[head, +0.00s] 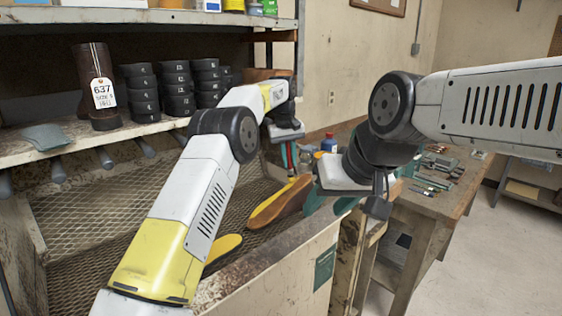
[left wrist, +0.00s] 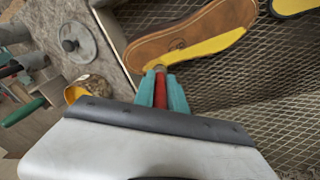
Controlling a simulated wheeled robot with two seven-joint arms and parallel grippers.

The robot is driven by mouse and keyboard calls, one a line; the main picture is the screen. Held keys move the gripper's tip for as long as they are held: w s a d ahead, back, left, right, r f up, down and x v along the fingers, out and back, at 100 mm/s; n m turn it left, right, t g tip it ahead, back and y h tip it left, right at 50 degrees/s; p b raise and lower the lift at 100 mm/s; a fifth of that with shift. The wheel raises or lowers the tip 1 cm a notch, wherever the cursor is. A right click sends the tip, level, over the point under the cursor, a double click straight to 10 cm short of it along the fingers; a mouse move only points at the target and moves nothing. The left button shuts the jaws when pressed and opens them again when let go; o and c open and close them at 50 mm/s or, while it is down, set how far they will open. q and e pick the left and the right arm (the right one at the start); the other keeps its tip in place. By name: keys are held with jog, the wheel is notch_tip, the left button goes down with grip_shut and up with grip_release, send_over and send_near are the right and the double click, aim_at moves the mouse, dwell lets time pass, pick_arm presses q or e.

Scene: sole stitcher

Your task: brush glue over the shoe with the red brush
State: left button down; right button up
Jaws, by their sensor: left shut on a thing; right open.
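The shoe (head: 280,203) lies on the mesh bench, brown with a yellow area along its sole; it also shows in the left wrist view (left wrist: 165,45). My left gripper (head: 289,160) is shut on the red brush (left wrist: 161,92), its teal fingers either side of the handle. The brush tip is at the edge of the shoe's yellow area; I cannot tell whether it touches. My right gripper (head: 328,203) is open beside the shoe's right end, its fingers partly hidden by its own body.
Another yellow-soled piece (head: 223,246) lies on the mesh nearer me, partly behind my left arm. A yellow-rimmed pot (left wrist: 80,90) and a round metal lid (left wrist: 77,43) stand near the brush. A wooden workbench (head: 440,195) with tools is at right. A shelf (head: 110,140) holds dark stacked rolls.

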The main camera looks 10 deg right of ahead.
pick_arm(q)
jog(key=shift+d+f, duration=0.2)
jog(key=shift+f, duration=0.1)
dwell(0.4)
jog(key=shift+w, duration=0.6)
jog(key=shift+d+r, duration=0.15)
jog(key=shift+d, duration=0.1)
jog(key=shift+w+d+r, duration=0.15)
jog(key=shift+w+d, duration=0.15)
jog(key=shift+d, duration=0.25)
jog(key=shift+a+r, duration=0.3)
jog(key=shift+r, duration=0.4)
jog(key=shift+a+r, duration=0.3)
jog(key=shift+r, duration=0.4)
jog(key=shift+s+a, duration=0.1)
